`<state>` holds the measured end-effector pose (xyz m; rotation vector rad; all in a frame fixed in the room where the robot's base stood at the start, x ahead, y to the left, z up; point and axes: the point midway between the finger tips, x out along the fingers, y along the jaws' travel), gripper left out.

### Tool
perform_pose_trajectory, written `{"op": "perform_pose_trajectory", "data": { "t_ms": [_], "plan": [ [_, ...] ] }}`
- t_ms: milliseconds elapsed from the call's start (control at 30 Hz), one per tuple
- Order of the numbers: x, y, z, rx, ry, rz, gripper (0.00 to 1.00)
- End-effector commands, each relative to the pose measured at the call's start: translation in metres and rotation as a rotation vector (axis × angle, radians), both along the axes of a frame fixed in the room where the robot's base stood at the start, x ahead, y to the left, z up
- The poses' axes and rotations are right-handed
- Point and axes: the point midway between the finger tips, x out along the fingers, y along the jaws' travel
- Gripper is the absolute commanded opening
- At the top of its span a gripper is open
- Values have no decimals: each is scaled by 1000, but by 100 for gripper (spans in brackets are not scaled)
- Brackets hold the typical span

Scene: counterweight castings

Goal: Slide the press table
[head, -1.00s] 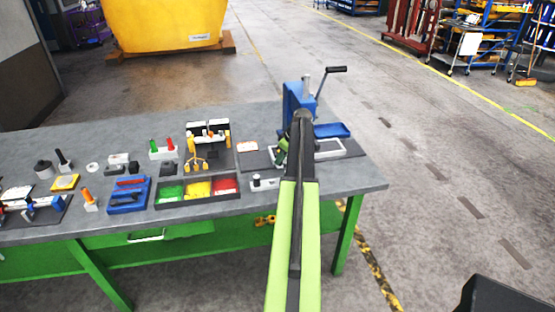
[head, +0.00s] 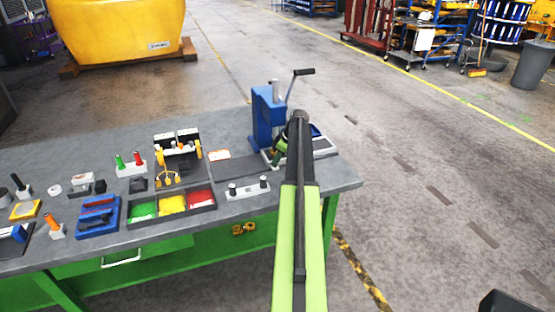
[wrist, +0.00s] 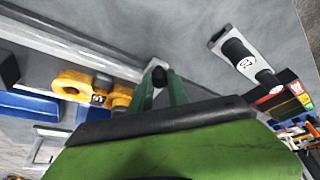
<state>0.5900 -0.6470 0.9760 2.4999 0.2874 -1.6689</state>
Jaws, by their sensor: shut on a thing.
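The blue press (head: 264,118) with a crank lever (head: 295,82) stands near the bench's right end. At its foot is a pale, framed press table (head: 322,147), partly hidden behind my arm. My gripper (head: 281,153) is low beside it, mostly covered by my arm. In the wrist view my gripper (wrist: 161,82) has its green fingers shut on a small dark knob (wrist: 159,75). The knob is at the end of a pale rail (wrist: 85,45). A yellow part with a black label (wrist: 92,90) lies left of the fingers.
A bar with two black knobs (head: 248,188) lies in front of the press; it also shows in the wrist view (wrist: 243,57). A tray of green, yellow and red bins (head: 172,206) is left of it. The bench's right edge is close; open floor lies beyond.

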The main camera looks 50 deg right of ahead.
Motion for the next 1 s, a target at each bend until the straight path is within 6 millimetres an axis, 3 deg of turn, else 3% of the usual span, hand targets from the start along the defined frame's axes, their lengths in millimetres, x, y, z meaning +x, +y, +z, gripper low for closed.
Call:
{"op": "perform_pose_trajectory", "data": {
  "t_ms": [67,100,233,667,867,1000],
  "plan": [
    [-4,-6,-1,-12,7,-7,0],
    [-3,-6,-1,-12,6,-6,25],
    [0,-3,0,-10,5,-2,42],
    [2,1,7,-7,3,5,43],
    [-7,0,39,-7,3,5,43],
    [-19,-2,71,-8,4,5,43]
  ]
}}
